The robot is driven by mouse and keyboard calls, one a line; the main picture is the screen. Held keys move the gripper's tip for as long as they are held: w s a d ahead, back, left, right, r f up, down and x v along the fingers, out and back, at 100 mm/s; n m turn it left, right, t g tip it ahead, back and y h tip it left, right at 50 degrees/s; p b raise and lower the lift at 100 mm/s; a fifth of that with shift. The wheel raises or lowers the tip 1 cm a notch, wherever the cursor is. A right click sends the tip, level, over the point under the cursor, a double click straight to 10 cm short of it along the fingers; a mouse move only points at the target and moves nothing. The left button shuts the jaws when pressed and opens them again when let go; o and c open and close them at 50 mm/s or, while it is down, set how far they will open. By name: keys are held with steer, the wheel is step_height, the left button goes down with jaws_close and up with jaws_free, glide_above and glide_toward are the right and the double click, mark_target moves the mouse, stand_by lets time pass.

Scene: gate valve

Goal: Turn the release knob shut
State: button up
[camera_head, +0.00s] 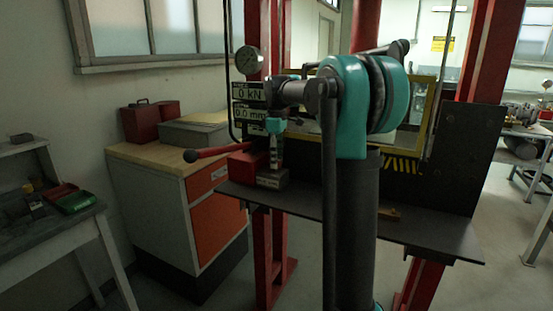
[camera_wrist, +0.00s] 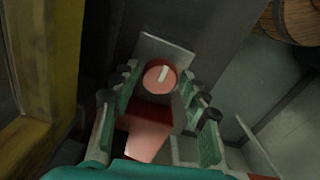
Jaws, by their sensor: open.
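The release knob (camera_wrist: 157,78) shows in the wrist view as a round red knob with a pale bar across its face. It sits in front of a grey plate (camera_wrist: 163,48). My gripper (camera_wrist: 160,88) is open, with one finger to the left of the knob and the other to its right. I cannot tell whether either finger touches it. In the head view my gripper (camera_head: 275,155) points down over a small grey block (camera_head: 272,178) beside a red pump body (camera_head: 240,165). The knob cannot be made out there.
A red lever (camera_head: 215,153) with a ball end reaches left from the pump. The press has red columns (camera_head: 485,60), a yellow-framed guard (camera_head: 430,100), a dial gauge (camera_head: 249,60) and a dark bed plate (camera_head: 430,238). A cabinet (camera_head: 180,185) stands left of it.

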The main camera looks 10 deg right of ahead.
steer(key=shift+c, duration=0.3)
steer(key=c, duration=0.8)
steer(key=m, duration=0.4)
steer(key=shift+m, duration=0.4)
steer(key=m, duration=0.9)
steer(key=shift+m, duration=2.1)
